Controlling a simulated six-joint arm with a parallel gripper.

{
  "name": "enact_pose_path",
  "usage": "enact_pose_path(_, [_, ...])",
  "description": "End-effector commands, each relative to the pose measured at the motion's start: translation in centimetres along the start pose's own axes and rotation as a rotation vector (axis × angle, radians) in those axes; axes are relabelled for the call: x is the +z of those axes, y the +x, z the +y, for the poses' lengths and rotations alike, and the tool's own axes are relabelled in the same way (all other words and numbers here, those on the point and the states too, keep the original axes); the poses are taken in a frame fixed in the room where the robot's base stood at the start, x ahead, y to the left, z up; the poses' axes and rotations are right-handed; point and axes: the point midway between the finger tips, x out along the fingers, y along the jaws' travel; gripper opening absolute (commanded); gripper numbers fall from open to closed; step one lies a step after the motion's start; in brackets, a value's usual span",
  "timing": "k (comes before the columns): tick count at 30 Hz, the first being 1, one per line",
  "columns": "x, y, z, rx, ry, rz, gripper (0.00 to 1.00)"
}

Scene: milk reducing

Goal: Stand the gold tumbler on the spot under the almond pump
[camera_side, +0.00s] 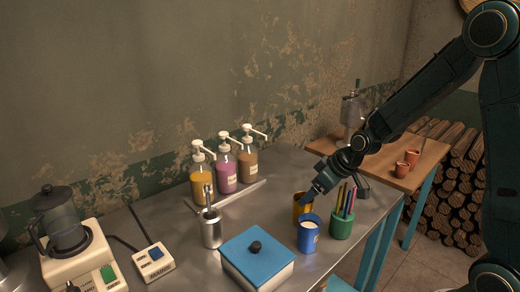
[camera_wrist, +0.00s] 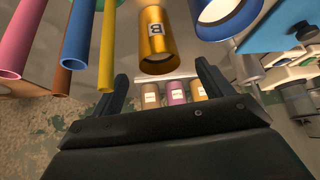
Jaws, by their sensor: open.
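The gold tumbler (camera_side: 301,204) stands on the metal table, partly hidden by my gripper in the side view. In the wrist view the tumbler (camera_wrist: 157,42) carries a pale letter label and lies just ahead of the gap between my fingers. My gripper (camera_wrist: 162,72) is open with nothing between its fingers; in the side view it is close to the tumbler (camera_side: 316,192). Three pump bottles stand by the wall: yellow (camera_side: 199,183), magenta (camera_side: 226,174) and brown (camera_side: 247,165). Their labels are too small to read, so I cannot tell which is almond. A pale strip (camera_side: 237,193) lies before them.
A blue tumbler (camera_side: 308,238) with white contents and a green cup (camera_side: 341,226) of coloured sticks stand close to the gold tumbler. A metal canister (camera_side: 211,231) and a blue-lidded box (camera_side: 257,262) stand left. Bare table lies between the gold tumbler and the strip.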

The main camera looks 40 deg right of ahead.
Motion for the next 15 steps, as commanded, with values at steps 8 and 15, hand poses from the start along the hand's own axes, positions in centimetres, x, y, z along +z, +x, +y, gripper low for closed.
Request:
enact_pose_path(8, [0.0, 1.8, 0.0, -0.001, -0.001, 0.0, 0.79])
enact_pose_path(15, [0.0, 1.9, 0.0, 0.0, -0.001, 0.001, 0.79])
